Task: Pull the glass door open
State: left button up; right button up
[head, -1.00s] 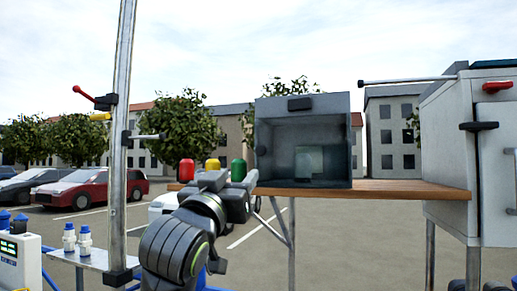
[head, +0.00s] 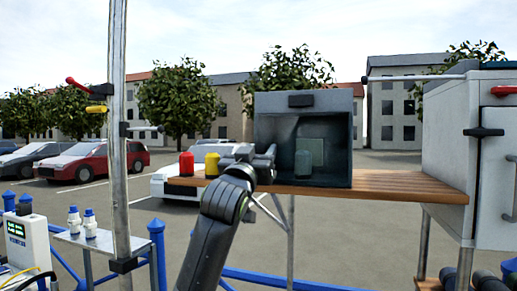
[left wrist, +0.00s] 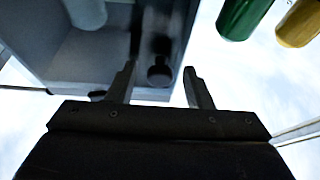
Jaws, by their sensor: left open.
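The grey box (head: 303,101) stands on a wooden bench top, its dark tinted front facing me. The glass door (head: 335,140) is hard to make out there; I cannot tell whether it is ajar. A grey cylinder (head: 303,164) shows behind it. My left gripper (head: 270,157) is at the box's left front edge. In the left wrist view its two fingers (left wrist: 163,80) are open, with a dark handle with a round knob (left wrist: 159,72) showing between them; I see no grip on it. My right gripper is not in view.
Red (head: 187,164) and yellow (head: 212,165) cans stand left of the box; a green can (left wrist: 243,16) shows in the wrist view. A metal post (head: 118,150) stands left, a grey cabinet (head: 447,150) right. The wooden bench top (head: 400,187) is clear right of the box.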

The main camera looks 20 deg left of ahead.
pick_arm(q)
grip_shut()
jog(key=shift+s, duration=0.1)
dwell(0.3)
